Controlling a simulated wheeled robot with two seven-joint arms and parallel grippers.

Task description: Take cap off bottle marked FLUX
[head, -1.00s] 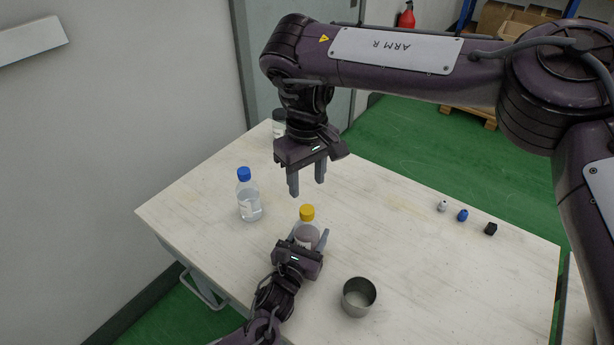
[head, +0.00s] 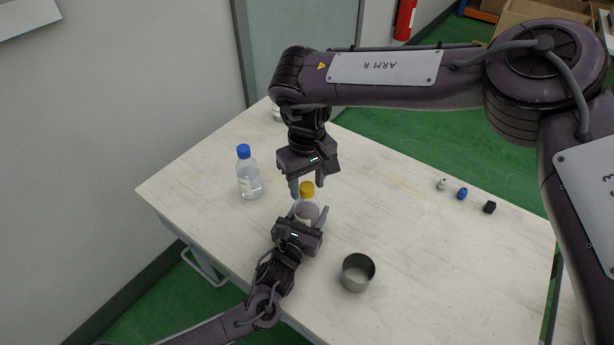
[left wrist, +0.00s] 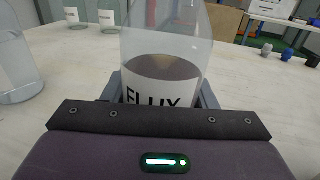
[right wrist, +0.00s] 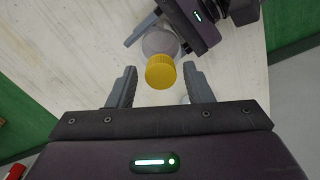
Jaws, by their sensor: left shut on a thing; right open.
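The FLUX bottle (head: 307,212) is clear, with a dark liquid, a white label and a yellow cap (head: 307,189). It stands upright on the table. The label reads FLUX on the bottle (left wrist: 165,75) in the left wrist view. My left gripper (head: 309,216) is shut on the bottle's body from the front. My right gripper (head: 307,186) points down over the bottle, open, with its fingers on either side near the cap. In the right wrist view the yellow cap (right wrist: 160,72) lies between and slightly beyond the right fingertips, with gaps on both sides.
A blue-capped bottle (head: 248,178) stands left of the FLUX bottle. A metal cup (head: 357,272) stands to the front right. Small white (head: 441,184), blue (head: 462,193) and black (head: 489,207) pieces lie near the right edge. The table's (head: 410,235) middle right is clear.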

